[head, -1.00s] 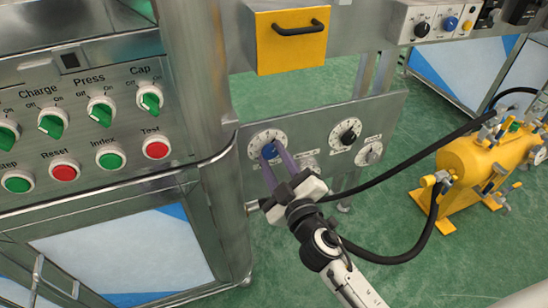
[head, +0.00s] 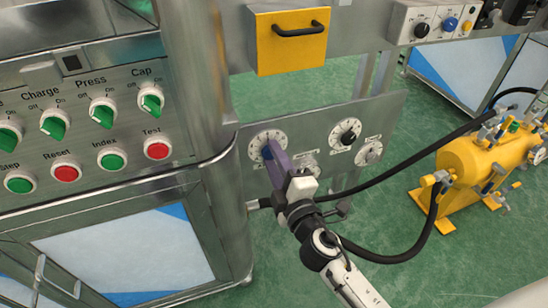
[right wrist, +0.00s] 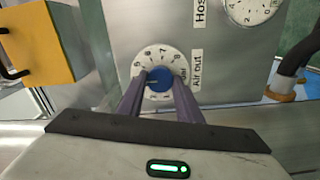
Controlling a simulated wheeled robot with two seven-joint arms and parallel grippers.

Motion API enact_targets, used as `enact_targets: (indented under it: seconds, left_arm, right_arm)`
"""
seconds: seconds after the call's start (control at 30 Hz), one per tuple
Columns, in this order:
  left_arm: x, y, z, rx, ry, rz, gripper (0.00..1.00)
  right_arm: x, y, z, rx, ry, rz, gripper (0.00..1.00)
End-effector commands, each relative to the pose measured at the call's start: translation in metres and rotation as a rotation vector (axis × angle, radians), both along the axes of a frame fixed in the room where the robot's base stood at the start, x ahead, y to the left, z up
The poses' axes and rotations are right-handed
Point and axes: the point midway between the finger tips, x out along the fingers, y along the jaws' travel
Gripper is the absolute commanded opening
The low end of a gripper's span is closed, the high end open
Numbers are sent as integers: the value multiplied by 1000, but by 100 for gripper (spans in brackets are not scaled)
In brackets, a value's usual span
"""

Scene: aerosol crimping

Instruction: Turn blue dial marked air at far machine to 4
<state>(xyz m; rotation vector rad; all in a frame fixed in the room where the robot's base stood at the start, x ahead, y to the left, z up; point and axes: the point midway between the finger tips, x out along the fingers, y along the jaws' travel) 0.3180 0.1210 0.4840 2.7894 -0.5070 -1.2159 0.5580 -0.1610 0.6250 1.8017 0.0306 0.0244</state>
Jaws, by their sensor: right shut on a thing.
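The blue dial (head: 268,153) sits on a round white numbered scale on the steel panel in the head view, mostly hidden behind my fingers. In the right wrist view the blue dial (right wrist: 160,79) shows between the fingertips, beside a label reading "Air out". Its pale pointer mark lies toward the left of the knob there; the exact number is hard to read. My right gripper (head: 273,152) is shut on the dial, its purple fingers one behind the other in the head view. My left gripper is not in view.
A black-knobbed dial (head: 345,133) and a smaller round fitting (head: 369,153) are to the right on the same panel. A yellow box (head: 291,55) is above. Black hoses (head: 410,160) run to a yellow tank (head: 470,160). Another blue knob (head: 450,24) is at upper right.

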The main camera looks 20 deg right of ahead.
Motion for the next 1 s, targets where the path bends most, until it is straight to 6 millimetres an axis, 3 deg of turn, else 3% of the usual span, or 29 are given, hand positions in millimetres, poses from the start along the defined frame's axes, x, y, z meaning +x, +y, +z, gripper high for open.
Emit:
enact_targets:
  seconds: [0.43, 0.47, 0.53, 1.0]
  left_arm:
    - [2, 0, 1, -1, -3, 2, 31]
    - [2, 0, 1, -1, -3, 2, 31]
    - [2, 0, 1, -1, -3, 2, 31]
    - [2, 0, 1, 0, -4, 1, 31]
  right_arm:
    - [1, 0, 1, -8, -3, 0, 10]
    - [1, 0, 1, -8, -3, 0, 37]
    - [1, 0, 1, -7, -2, 1, 49]
    - [-2, 2, 0, -6, 0, 5, 51]
